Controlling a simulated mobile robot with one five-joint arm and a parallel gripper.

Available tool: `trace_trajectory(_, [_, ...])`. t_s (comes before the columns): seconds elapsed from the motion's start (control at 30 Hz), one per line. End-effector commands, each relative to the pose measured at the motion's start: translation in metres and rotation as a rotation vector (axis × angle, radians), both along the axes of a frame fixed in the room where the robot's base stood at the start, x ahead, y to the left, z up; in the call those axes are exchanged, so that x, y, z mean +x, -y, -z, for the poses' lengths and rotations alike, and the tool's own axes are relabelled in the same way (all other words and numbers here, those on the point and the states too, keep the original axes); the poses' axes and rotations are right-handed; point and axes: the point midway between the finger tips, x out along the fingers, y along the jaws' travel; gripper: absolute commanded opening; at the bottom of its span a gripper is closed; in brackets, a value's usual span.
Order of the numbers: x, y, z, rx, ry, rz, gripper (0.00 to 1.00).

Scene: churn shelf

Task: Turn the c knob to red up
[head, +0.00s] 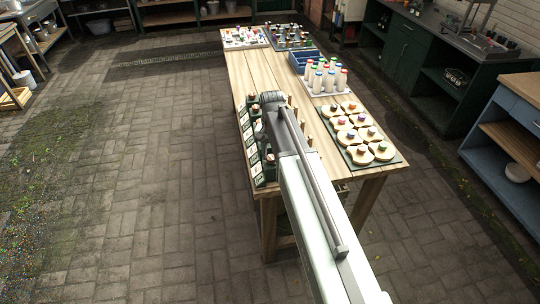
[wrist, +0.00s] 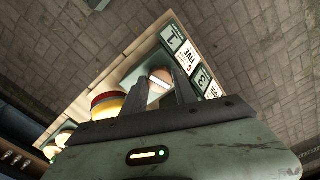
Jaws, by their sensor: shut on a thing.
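A row of dark green panels with white labels (head: 254,157) stands along the left edge of the wooden table. They also show in the wrist view (wrist: 172,39), with a card bearing red lettering between green-framed ones. A pale brown round thing (wrist: 159,76) shows just behind the fingers. In the head view my arm covers the gripper's tips.
A dark tray of cream, knob-topped pieces (head: 349,151) lies on the right of the table (head: 238,67). Capped bottles (head: 323,78), a blue crate (head: 302,59) and trays of small items (head: 245,37) stand farther back. A red-and-yellow round thing (wrist: 107,104) is left of my fingers.

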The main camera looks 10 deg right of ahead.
Motion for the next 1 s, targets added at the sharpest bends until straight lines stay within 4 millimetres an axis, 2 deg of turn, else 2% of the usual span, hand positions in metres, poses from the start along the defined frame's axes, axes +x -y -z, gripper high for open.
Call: trace_trajectory(1.0, [0.0012,-0.0005,0.0,-0.002,0.004,-0.952,0.0])
